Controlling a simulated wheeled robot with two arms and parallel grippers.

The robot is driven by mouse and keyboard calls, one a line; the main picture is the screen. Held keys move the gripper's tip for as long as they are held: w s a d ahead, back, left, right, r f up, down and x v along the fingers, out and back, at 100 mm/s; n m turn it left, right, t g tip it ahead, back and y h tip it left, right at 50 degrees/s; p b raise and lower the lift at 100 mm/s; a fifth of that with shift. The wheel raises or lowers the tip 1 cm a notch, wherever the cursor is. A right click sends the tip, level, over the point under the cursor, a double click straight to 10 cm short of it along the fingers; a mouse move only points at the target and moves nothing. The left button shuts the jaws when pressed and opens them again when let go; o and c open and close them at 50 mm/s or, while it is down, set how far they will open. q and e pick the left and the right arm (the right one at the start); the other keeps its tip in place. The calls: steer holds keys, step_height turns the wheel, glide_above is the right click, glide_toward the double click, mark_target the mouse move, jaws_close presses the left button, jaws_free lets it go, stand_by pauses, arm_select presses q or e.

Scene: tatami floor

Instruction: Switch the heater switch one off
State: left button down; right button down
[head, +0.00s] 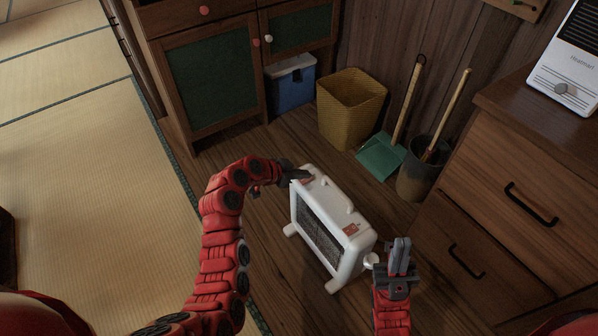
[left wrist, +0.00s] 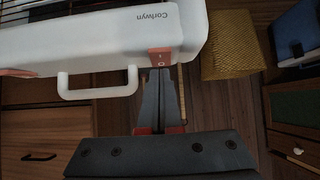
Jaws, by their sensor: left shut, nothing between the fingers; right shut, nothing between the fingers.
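The white heater (head: 335,212) stands upright on the wooden floor in the head view, with a dark grille on its front and a handle on top. One red switch (head: 350,229) is on the top at its near end. Another red switch (left wrist: 160,57) is at the other end; my left gripper (head: 300,174) is right at it. In the left wrist view the shut fingers (left wrist: 158,82) point at this switch's edge; I cannot tell whether they touch. My right gripper (head: 400,248) is shut and empty, beside the heater's near end and its white knob (head: 371,260).
A yellow woven bin (head: 350,108), a green dustpan (head: 382,156) and a dark bucket (head: 418,178) stand behind the heater. A drawer chest (head: 500,190) is on the right with another heater (head: 570,62) on it. A cabinet (head: 210,75) stands at the back; tatami lies left.

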arm_select(q)
steer(key=shift+f, duration=0.15)
steer(key=shift+d+p, duration=0.1)
steer(key=shift+p, duration=0.3)
steer(key=shift+f, duration=0.2)
steer(key=shift+w, duration=0.1)
steer(key=shift+w+d+r, duration=0.35)
steer(key=shift+w+d, duration=0.05)
steer(key=shift+d, duration=0.2)
